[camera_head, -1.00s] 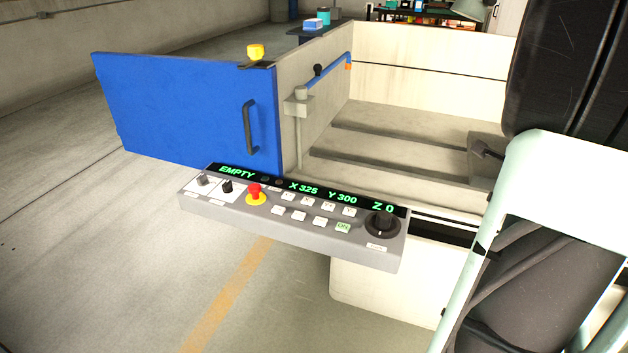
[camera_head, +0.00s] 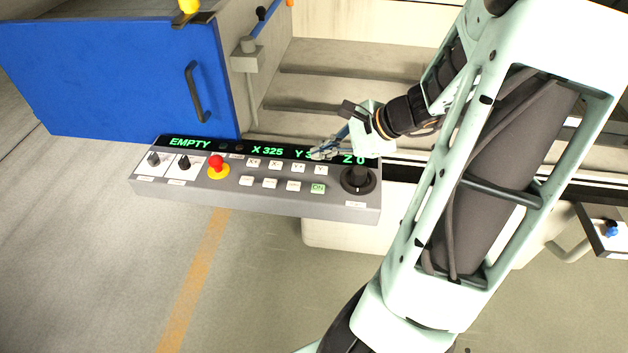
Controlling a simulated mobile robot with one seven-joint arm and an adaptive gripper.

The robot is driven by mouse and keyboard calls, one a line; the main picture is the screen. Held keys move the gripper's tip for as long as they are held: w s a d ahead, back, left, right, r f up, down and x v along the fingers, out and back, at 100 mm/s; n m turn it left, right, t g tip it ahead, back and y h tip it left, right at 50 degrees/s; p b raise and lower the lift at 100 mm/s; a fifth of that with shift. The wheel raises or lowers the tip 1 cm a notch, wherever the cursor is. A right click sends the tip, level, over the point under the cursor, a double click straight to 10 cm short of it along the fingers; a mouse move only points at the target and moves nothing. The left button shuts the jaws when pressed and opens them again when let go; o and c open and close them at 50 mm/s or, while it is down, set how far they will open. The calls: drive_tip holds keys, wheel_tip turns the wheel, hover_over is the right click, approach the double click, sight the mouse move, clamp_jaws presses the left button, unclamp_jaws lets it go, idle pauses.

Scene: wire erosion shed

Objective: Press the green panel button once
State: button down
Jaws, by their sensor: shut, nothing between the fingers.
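The green panel button (camera_head: 318,188), marked ON, sits on the grey control panel (camera_head: 225,195) in the head view, in the lower row left of the large black knob. My gripper (camera_head: 318,154) is shut and empty. Its tips show just above the button in the picture, in front of the display and near the upper button row. They look apart from the green button; their height over the panel is hard to judge. The display (camera_head: 265,150) reads EMPTY, X 325 and Z 0, and my gripper covers part of the Y value.
A red emergency stop (camera_head: 216,163) with a yellow base and two small black knobs are at the panel's left. The large black knob (camera_head: 357,181) is close right of the green button. A blue door (camera_head: 125,80) stands open behind the panel. Several white buttons surround the green one.

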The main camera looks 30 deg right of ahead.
sight(321, 189)
idle(0.4)
wheel_tip(321, 189, down, 9)
drive_tip(key=b, duration=0.7)
drive_tip(key=shift+r, duration=0.1)
drive_tip(key=shift+b, duration=0.35)
idle(0.8)
drive_tip(key=shift+f+b, duration=0.3)
drive_tip(key=shift+f, duration=0.1)
drive_tip(key=shift+f+b, duration=0.4)
idle(0.4)
drive_tip(key=shift+r, duration=0.1)
drive_tip(key=shift+r+p, duration=0.7)
drive_tip(key=shift+r, duration=0.05)
drive_tip(key=shift+r+p, duration=2)
drive_tip(key=shift+r, duration=0.5)
